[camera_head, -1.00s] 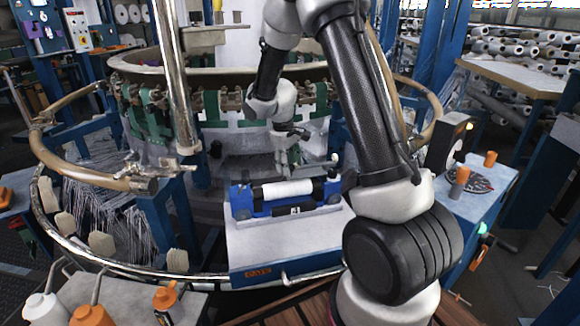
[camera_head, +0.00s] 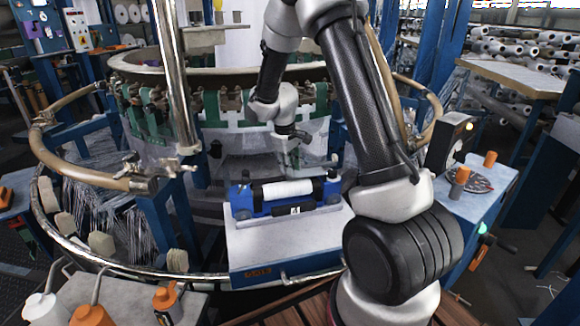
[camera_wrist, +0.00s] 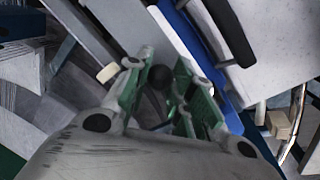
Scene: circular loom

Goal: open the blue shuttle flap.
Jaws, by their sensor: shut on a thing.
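The blue shuttle (camera_head: 243,209) lies on a light grey stand, with a white roll (camera_head: 287,189) between black ends along its top. My gripper (camera_head: 292,165) is just behind the shuttle, and its fingertips are small and hard to make out there. In the wrist view, its green-padded fingers (camera_wrist: 158,92) are closed around a round black knob (camera_wrist: 160,77). The shuttle's blue body (camera_wrist: 188,42) runs diagonally on the right in that view. I cannot clearly tell the flap's outline or its angle.
The grey stand (camera_head: 275,245) juts out over the loom's shiny ring rail (camera_head: 130,270). A vertical metal post (camera_head: 172,80) stands to the left. The loom's curved frame (camera_head: 225,100) rises behind my gripper. A blue cabinet (camera_head: 470,205) with orange knobs is at right.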

